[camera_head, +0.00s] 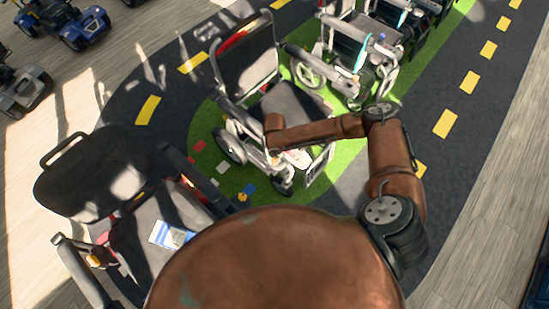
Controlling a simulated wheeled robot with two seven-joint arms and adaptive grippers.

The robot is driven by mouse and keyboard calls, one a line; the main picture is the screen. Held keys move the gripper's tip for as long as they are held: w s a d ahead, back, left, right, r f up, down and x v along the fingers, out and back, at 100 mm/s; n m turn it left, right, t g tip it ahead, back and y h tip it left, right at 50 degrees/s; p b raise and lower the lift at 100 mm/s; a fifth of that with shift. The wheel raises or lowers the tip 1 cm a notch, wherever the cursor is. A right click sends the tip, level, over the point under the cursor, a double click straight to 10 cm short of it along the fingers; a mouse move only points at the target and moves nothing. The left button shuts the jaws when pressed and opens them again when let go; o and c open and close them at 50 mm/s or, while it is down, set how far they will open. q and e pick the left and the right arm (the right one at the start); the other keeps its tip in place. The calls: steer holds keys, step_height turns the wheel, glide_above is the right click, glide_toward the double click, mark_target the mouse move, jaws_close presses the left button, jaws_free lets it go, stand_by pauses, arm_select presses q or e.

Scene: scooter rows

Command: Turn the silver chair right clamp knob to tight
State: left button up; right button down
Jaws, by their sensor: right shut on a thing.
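The silver chair (292,101) stands on the green strip near the middle. It has a light metal frame, a dark seat and a dark backrest. My right arm reaches across it from the right, and my right gripper (281,155) points down at the side of its frame below the seat. The gripper is small here and partly hidden by my own wrist. It is shut on a small part there, which appears to be the clamp knob. The knob itself is hidden, so its setting cannot be told. My left gripper is out of view.
A dark chair (88,178) with a card (170,234) on its seat stands close at the left. Another wheelchair (362,45) stands behind the silver chair. The dark track with yellow dashes (445,124) is clear at the right.

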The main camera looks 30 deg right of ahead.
steer(key=m+p, duration=0.1)
steer(key=m, duration=0.1)
steer(key=m+p, duration=0.1)
steer(key=p, duration=0.1)
steer(key=shift+r+m, duration=0.2)
steer(key=shift+m, duration=0.2)
steer(key=m+p, duration=0.5)
steer(key=m, duration=0.1)
steer(key=shift+s, duration=0.1)
steer(key=m+p, duration=0.3)
steer(key=m, duration=0.3)
steer(key=shift+d+f+m+p, duration=0.1)
steer(key=shift+m+p, duration=0.2)
steer(key=shift+p, duration=0.1)
steer(key=m+p, duration=0.2)
steer(key=m, duration=0.2)
steer(key=shift+m, duration=0.4)
steer(key=shift+f+p, duration=0.1)
steer(key=shift+p, duration=0.2)
steer(key=c, duration=1.9)
jaws_free()
